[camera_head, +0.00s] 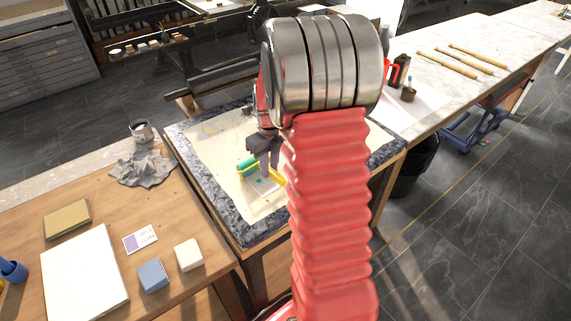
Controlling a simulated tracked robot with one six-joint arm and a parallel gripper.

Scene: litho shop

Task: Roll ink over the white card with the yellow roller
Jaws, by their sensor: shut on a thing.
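My gripper (268,166) is low over the stone-edged table in the middle and points down. It is shut on the yellow roller, whose yellow handle (277,175) and frame show beside the fingers. A green roll (246,162) shows at the roller's left end. A small pale card (263,187) with bluish marks seems to lie just below the roller, on the cream sheet. It looks light grey here, and the roller and fingers partly cover it. I cannot tell whether the roll touches the card or the sheet. My red arm hides the area to the right.
The cream sheet (212,150) lies on the table with a rough grey rim (212,205). At left, a wooden bench (190,215) holds a crumpled grey cloth (144,169), a can (141,131), white paper (85,275) and small blocks. A marble-topped bench (440,92) stands at right.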

